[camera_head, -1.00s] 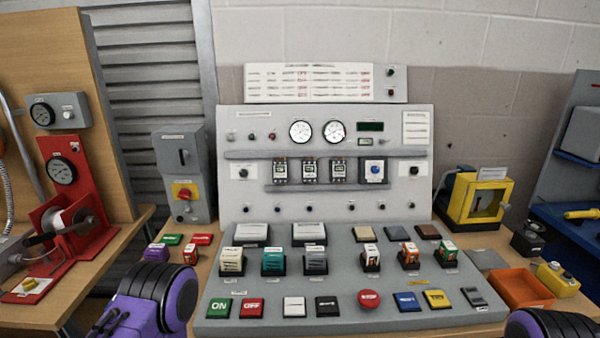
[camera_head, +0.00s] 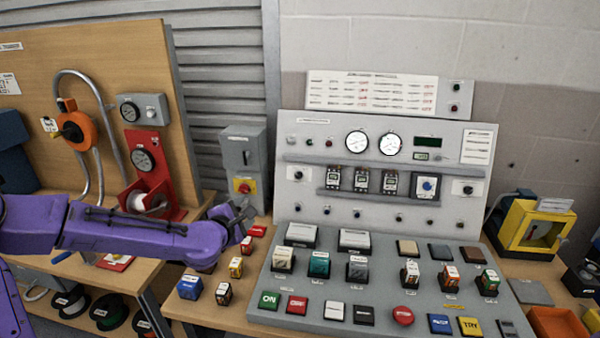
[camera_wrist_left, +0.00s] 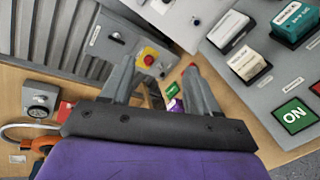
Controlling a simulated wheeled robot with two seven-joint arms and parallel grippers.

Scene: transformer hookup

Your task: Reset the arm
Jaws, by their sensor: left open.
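My purple left arm reaches in from the left in the head view, and its gripper (camera_head: 238,216) is over the left end of the bench, in front of the grey switch box (camera_head: 244,160). In the left wrist view the two fingers (camera_wrist_left: 160,78) are spread with nothing between them held. My right gripper is outside both current views.
The grey control console (camera_head: 350,285) with buttons and plugs stands right of the gripper. Small blocks, one blue (camera_head: 189,287), lie on the bench below it. A red gauge stand (camera_head: 150,170) is behind the arm. A yellow frame (camera_head: 535,230) is at the far right.

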